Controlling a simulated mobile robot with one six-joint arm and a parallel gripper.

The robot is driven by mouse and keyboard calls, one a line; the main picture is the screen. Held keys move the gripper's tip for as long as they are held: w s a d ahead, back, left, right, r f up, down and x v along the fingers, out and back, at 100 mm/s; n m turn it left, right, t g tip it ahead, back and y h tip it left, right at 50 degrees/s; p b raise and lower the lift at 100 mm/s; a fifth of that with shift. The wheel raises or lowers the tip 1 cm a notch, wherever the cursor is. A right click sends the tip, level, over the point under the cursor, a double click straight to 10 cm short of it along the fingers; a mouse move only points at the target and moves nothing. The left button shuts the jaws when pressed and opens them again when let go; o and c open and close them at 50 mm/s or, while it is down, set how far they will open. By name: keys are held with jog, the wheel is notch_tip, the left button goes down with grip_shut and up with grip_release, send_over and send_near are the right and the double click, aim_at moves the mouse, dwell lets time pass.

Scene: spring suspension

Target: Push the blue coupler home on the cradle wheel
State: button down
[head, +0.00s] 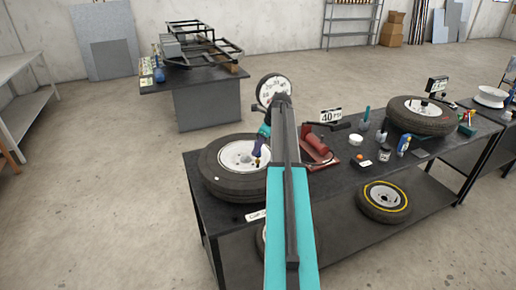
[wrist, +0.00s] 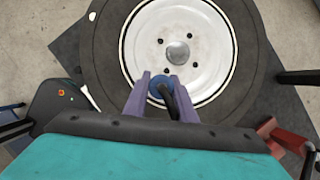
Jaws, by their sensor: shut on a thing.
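The cradle wheel (head: 214,175) is a black tyre with a white rim, lying flat at the left end of the dark bench. In the wrist view its white rim (wrist: 190,40) fills the upper middle. My gripper (head: 260,154) is over the near right part of the rim. In the wrist view my purple jaws (wrist: 162,90) are shut on the blue coupler (wrist: 158,86), which sits over the lower edge of the rim. A dark hose runs from the coupler. The valve is hidden under the coupler, so I cannot tell how far on it is.
A red pump (head: 316,146) and a "40 PSI" sign (head: 331,116) stand right of the wheel. Another wheel (head: 421,115) lies at the bench's right, with small bottles and tools between. Wheels lie on the lower shelf.

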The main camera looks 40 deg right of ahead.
jog(key=shift+f+b, duration=0.3)
jog(key=shift+f, duration=0.85)
dwell(0.5)
jog(key=c, duration=1.4)
grip_release()
jog(key=shift+r+p, duration=1.4)
jog(key=shift+r, duration=2.15)
